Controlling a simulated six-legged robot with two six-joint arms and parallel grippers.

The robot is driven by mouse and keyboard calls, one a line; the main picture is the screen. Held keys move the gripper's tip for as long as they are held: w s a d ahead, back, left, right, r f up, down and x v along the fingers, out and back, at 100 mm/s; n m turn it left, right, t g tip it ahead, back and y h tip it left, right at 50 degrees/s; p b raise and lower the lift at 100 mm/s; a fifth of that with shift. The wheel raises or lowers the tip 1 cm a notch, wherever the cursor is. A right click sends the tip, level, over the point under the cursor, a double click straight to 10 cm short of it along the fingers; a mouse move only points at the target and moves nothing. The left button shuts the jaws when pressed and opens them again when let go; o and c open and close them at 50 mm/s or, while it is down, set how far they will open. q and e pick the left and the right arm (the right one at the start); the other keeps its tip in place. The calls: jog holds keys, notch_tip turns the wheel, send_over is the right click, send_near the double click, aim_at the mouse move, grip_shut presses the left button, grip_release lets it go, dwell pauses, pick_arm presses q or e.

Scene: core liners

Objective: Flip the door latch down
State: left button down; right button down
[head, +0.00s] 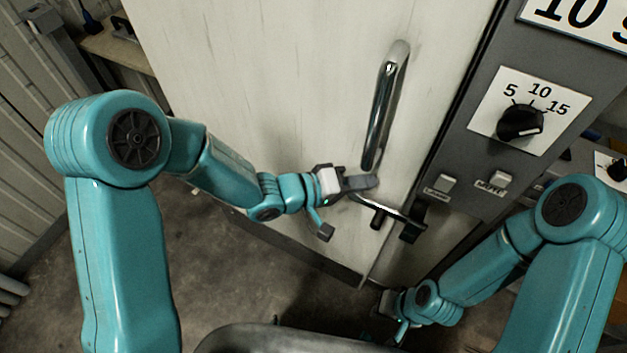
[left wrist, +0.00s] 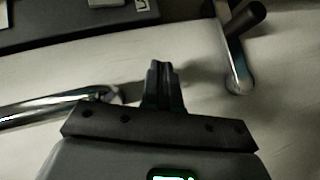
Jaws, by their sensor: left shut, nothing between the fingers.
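The door latch (head: 398,213) is a shiny metal bar with a dark knob (head: 378,219). It lies across the door's edge towards a black catch (head: 412,226), sloping a little down to the right. In the left wrist view the latch (left wrist: 235,65) and its black knob (left wrist: 246,18) are at the upper right. My left gripper (head: 372,182) is shut and empty, just above the latch's left end; in the left wrist view its fingers (left wrist: 164,72) are together, apart from the latch. My right gripper (head: 392,328) is low, partly hidden, and its fingers are unclear.
The pale door (head: 270,90) carries a chrome pull handle (head: 384,110) just above my left gripper. To the right, a grey control panel (head: 455,150) has a dial (head: 520,121) and two switches. Grey floor lies below the door.

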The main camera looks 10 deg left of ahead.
pick_arm(q)
jog(key=v, duration=1.4)
jog(key=shift+s+d+f, duration=0.1)
jog(key=shift+d, duration=0.05)
notch_tip(320, 180, down, 17)
jog(key=s+d+n+g+y, duration=0.1)
jog(key=s+d+n+y, duration=0.1)
jog(key=n+y, duration=0.2)
jog(key=s+a+f+m+g+y, duration=0.4)
jog(key=s+a+f+g+y, duration=0.1)
jog(key=s+f, duration=0.5)
jog(key=shift+s+f+m+g, duration=0.25)
jog(key=shift+s+m+g, duration=0.05)
jog(key=shift+s+g, duration=0.1)
jog(key=shift+w, duration=0.1)
